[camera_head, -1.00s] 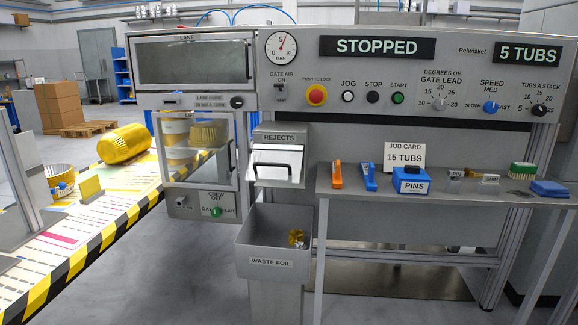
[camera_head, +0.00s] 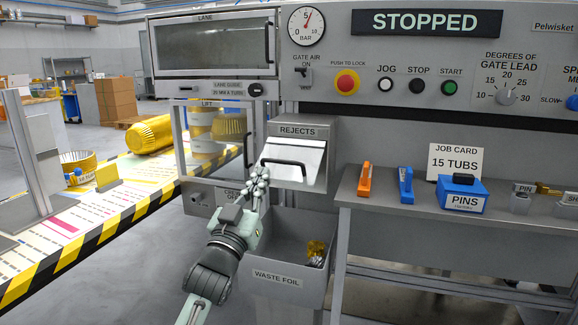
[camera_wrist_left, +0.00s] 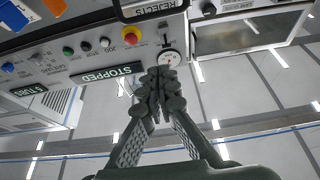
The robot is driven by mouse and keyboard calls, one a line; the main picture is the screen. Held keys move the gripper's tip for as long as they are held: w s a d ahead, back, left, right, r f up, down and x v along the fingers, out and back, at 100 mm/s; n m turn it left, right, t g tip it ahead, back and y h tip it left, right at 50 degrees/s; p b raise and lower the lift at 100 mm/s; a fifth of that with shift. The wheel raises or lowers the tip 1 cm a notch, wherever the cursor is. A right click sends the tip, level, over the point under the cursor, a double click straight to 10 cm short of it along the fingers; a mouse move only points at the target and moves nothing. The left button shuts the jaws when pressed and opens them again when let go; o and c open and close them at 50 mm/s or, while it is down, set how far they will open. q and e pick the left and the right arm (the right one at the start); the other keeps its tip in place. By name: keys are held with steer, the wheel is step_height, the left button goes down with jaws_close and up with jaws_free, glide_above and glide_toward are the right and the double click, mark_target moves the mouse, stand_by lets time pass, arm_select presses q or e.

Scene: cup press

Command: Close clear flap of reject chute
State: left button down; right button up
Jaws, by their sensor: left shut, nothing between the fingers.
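The reject chute (camera_head: 318,130) is a grey box labelled REJECTS on the machine front. Its pale, shiny flap (camera_head: 309,158) slopes outward below the label and carries a black bar handle (camera_head: 290,163). My left gripper (camera_head: 261,172) is shut and empty, its fingertips pointing up at the flap's left edge, near the handle's left end. I cannot tell whether they touch it. In the left wrist view the shut fingers (camera_wrist_left: 163,75) show at centre, with the REJECTS label (camera_wrist_left: 153,8) and the black handle (camera_wrist_left: 150,17) at the top edge. My right gripper is out of view.
A grey waste foil bin (camera_head: 290,280) with crumpled foil stands below the chute, beside my left arm. A grey shelf (camera_head: 400,215) with an orange tool, a blue tool and a pins box (camera_head: 462,194) is at right. A striped-edge table (camera_head: 100,235) is at left.

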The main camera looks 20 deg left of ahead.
arm_select(q)
steer(key=w, duration=1)
steer(key=shift+d, duration=0.2)
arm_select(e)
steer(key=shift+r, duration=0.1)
arm_select(q)
steer(key=shift+w, duration=0.1)
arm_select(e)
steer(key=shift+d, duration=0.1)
